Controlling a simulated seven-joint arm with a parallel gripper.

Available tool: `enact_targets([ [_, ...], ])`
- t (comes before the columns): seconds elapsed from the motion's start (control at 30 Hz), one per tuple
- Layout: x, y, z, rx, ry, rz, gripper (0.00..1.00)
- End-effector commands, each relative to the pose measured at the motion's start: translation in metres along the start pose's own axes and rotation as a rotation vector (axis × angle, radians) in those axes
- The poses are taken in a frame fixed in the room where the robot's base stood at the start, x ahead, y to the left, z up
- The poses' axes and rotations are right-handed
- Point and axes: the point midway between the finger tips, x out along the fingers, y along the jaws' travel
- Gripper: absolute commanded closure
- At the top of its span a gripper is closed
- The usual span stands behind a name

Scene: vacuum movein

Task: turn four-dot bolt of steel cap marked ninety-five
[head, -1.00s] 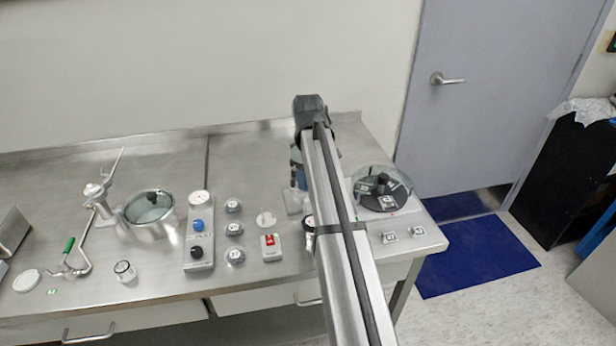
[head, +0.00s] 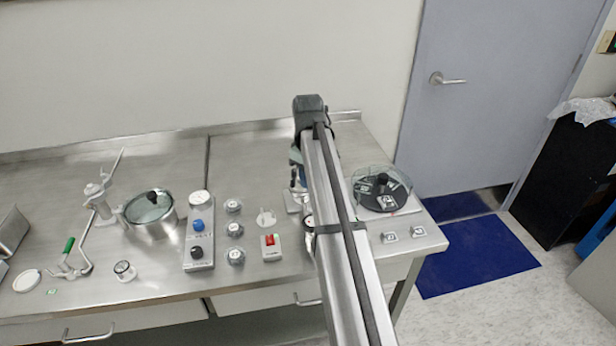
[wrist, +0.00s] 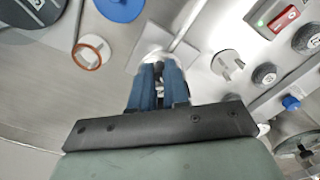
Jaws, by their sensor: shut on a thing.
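My gripper (wrist: 158,88) shows in the wrist view with its blue fingers close together, shut on a small steel part that they mostly hide. A pale round piece shows just beyond the fingertips, over a square metal plate (wrist: 150,35) with a thin rod. In the head view my arm hides most of the gripper and what it holds. Several round steel caps stand to the left of my arm, including an upper one (head: 233,206), a middle one (head: 235,229) and a lower one (head: 236,256). I cannot read ninety-five or make out a four-dot bolt.
A red-switch box (head: 271,246) and a pale disc (head: 266,218) lie between the caps and my arm. A gauge panel (head: 199,230) and a lidded pot (head: 150,212) stand farther left. A clear-walled round unit (head: 382,190) is at the right. The rear counter is clear.

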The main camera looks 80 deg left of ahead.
Motion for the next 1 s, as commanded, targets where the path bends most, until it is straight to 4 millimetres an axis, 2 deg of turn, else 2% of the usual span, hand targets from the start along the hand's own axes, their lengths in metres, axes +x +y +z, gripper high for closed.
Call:
enact_targets([
  [0.4,-0.0001,0.0001,0.0000,0.314,0.000,0.001,1.00],
  [0.8,-0.0001,0.0001,0.0000,0.345,0.000,0.001,1.00],
  [0.83,-0.0001,0.0001,0.0000,0.345,0.000,0.001,0.84],
  [1.0,-0.0001,0.0001,0.0000,0.344,0.000,0.000,0.68],
])
